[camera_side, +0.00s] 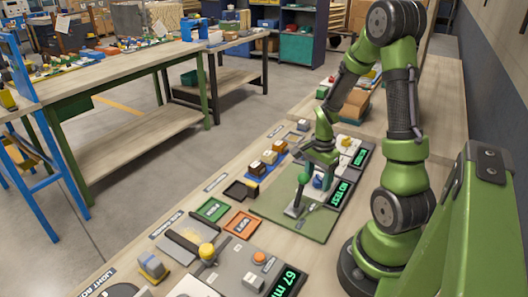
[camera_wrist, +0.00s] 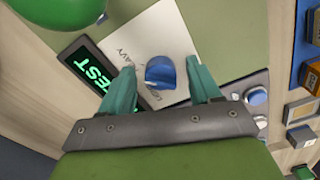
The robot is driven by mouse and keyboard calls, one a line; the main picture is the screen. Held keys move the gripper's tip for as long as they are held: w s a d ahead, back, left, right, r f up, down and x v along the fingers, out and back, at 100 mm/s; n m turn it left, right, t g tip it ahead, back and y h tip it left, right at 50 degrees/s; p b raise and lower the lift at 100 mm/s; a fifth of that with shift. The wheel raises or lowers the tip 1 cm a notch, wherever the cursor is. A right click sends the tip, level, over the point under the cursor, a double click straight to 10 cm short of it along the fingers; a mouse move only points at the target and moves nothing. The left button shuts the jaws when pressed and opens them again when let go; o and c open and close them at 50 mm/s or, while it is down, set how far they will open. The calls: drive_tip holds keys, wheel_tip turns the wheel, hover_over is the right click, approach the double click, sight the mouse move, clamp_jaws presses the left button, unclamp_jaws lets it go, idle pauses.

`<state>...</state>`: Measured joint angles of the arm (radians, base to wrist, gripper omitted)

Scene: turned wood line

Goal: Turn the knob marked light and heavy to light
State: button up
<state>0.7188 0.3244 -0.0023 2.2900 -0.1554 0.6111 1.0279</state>
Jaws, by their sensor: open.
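The knob is a blue rounded piece on a pale label plate (camera_wrist: 185,45), and it sits between my fingers in the wrist view (camera_wrist: 161,75). It shows small and partly hidden under my gripper in the side view (camera_side: 318,182). I cannot tell clearly which mark the knob points to. My gripper (camera_wrist: 161,66) is open, with a green finger on each side of the knob and gaps visible.
A green-lettered display (camera_side: 342,194) reads NO TEST beside the knob. A lever with a green ball (camera_side: 303,178) stands close to my gripper on the green panel (camera_side: 268,208). Small coloured blocks (camera_side: 269,157) and green and orange trays (camera_side: 240,223) lie further left.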

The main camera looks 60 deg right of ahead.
drive_tip(key=shift+c, duration=0.2)
drive_tip(key=c, duration=1)
drive_tip(key=n, duration=0.4)
drive_tip(key=shift+s+n, duration=0.1)
drive_tip(key=shift+n, duration=0.2)
drive_tip(key=n, duration=0.4)
drive_tip(key=shift+n, duration=0.3)
drive_tip(key=n, duration=0.4)
drive_tip(key=shift+s+n, duration=0.15)
drive_tip(key=shift+n, duration=0.15)
drive_tip(key=shift+d+n, duration=0.15)
drive_tip(key=shift+n, duration=1.85)
